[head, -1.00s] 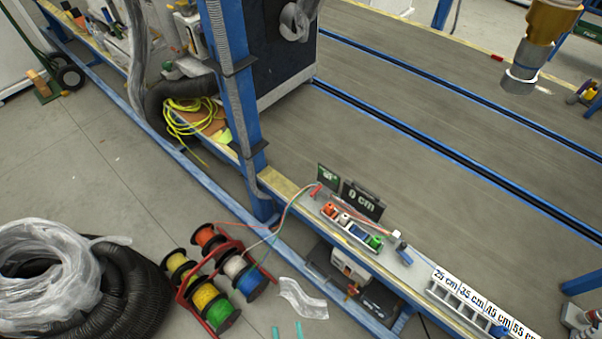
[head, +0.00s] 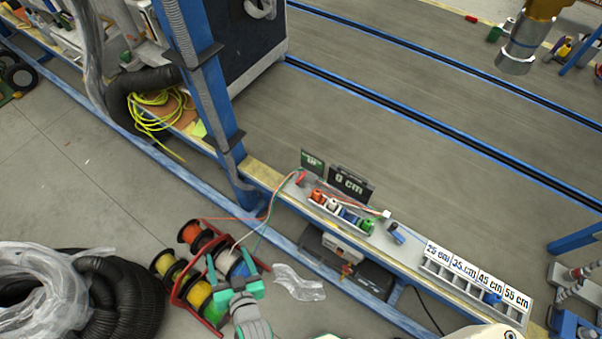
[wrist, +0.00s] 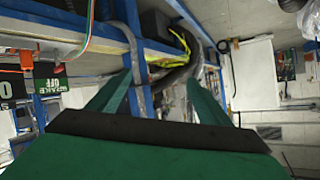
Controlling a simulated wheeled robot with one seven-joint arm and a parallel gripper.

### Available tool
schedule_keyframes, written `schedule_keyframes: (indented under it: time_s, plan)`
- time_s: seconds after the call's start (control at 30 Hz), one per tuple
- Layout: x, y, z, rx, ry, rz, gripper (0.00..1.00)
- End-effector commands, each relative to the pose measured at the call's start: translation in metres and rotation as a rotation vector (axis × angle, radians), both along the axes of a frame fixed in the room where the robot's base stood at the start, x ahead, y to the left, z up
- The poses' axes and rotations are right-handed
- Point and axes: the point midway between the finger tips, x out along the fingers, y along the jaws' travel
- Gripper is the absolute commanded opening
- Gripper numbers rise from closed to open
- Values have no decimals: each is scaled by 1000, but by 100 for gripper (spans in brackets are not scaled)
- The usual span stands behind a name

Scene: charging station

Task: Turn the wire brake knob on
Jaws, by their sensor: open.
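The wire brake knob (head: 301,177) is a small red piece beside a dark green sign (head: 312,160) at the near end of the wire bench. In the wrist view an orange-red piece (wrist: 33,60), likely the knob, is at the left by the green sign (wrist: 50,76), which seems to read BRAKE OFF. My gripper (head: 233,266) has teal fingers spread apart and empty. In the head view it appears below and left of the knob, in front of the wire spools and apart from the knob. The fingers also show in the wrist view (wrist: 155,92).
A 0 cm display (head: 350,184) stands right of the sign. Coloured wire holders (head: 340,212) sit in front, with wires running to the spools (head: 200,265). Length-marked bins (head: 470,276) are at the right. A blue post (head: 205,100) rises left of the knob.

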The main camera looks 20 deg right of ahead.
Motion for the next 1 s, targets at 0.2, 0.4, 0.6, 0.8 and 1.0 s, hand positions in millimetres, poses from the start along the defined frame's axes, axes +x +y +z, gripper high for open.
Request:
schedule_keyframes:
  time_s: [0.2, 0.4, 0.6, 0.8, 1.0]
  plan:
    - [85, 35, -13, 27, 46, 120, 72]
    - [151, 54, -18, -2, 99, 260, 72]
    - [205, 53, -20, -79, 171, 408, 72]
    - [246, 24, -24, -193, 275, 538, 72]
    - [274, -36, -25, -334, 416, 641, 72]
